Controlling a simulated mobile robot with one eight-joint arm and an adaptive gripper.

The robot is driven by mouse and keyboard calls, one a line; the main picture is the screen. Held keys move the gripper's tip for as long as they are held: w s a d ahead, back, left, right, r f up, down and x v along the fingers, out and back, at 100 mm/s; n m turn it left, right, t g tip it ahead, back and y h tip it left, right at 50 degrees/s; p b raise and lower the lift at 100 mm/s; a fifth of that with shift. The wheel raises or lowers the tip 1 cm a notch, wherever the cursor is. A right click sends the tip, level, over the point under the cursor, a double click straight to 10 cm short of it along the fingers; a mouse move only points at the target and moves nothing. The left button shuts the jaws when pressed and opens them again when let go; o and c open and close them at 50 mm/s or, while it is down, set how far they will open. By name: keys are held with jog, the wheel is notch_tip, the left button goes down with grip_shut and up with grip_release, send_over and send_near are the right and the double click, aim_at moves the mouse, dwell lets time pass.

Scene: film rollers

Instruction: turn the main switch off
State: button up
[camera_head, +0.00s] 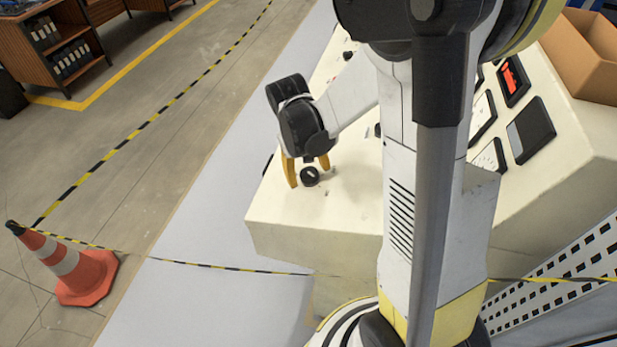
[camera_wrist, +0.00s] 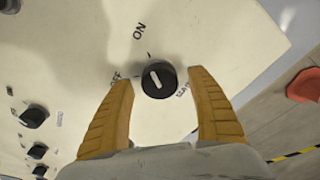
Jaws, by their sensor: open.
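The main switch is a round black rotary knob (camera_wrist: 161,80) with a white pointer line, on the cream console panel. It also shows in the head view (camera_head: 310,177). ON is printed above it in the wrist view, OFF to its left, and a partly hidden label to its right. The pointer line slants, its upper end leaning a little left, roughly toward the ON mark; which end is the pointer I cannot tell. My gripper (camera_wrist: 160,79) has its yellow fingers open, one on either side of the knob, with visible gaps. It also shows in the head view (camera_head: 307,167).
Several other black knobs (camera_wrist: 34,116) sit at the left of the wrist view. The console (camera_head: 330,215) carries meters (camera_head: 530,130) farther right, with a cardboard box (camera_head: 583,55) behind. A traffic cone (camera_head: 82,270) and striped tape stand on the floor at left.

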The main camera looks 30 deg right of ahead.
jog(key=shift+f, duration=0.45)
jog(key=c, duration=1.2)
jog(key=shift+o, duration=0.2)
jog(key=shift+d+n, duration=0.1)
jog(key=shift+n, duration=0.3)
jog(key=n, duration=0.3)
jog(key=shift+y, duration=0.3)
jog(key=n, duration=0.3)
jog(key=shift+n+y, duration=0.3)
jog(key=n, duration=0.3)
jog(key=n+g, duration=0.1)
jog(key=n, duration=0.2)
jog(key=shift+y, duration=0.3)
